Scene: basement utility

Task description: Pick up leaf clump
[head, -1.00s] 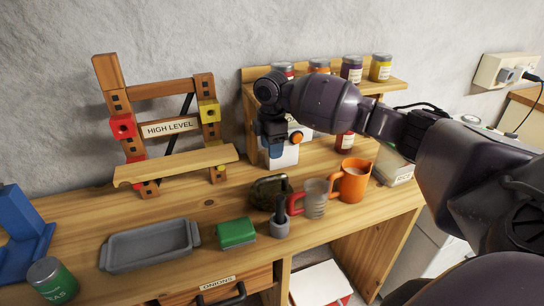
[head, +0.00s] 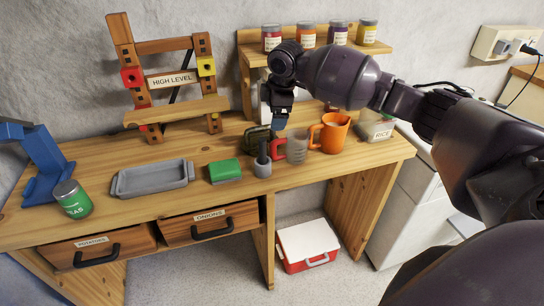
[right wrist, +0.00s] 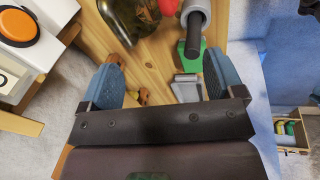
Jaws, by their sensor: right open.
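A dark green-brown mottled lump (head: 256,140), which I take for the leaf clump, sits on the wooden bench behind the grey mortar (head: 262,166) and left of the grey mug (head: 297,150). In the right wrist view a dark, glossy mottled body (right wrist: 128,16) at the top edge seems to be the same lump, partly cut off. My right gripper (head: 277,122) hangs above the bench, just right of the lump in the head view. Its blue fingers are apart and empty in the right wrist view (right wrist: 160,70). My left gripper is not in view.
An orange mug (head: 330,133) stands close on the right. A green block (head: 225,170) and grey tray (head: 152,179) lie to the left. A jar shelf (head: 372,47) is behind, and a wooden "HIGH LEVEL" rig (head: 148,48) is at back left. Bare bench lies in front of the rig.

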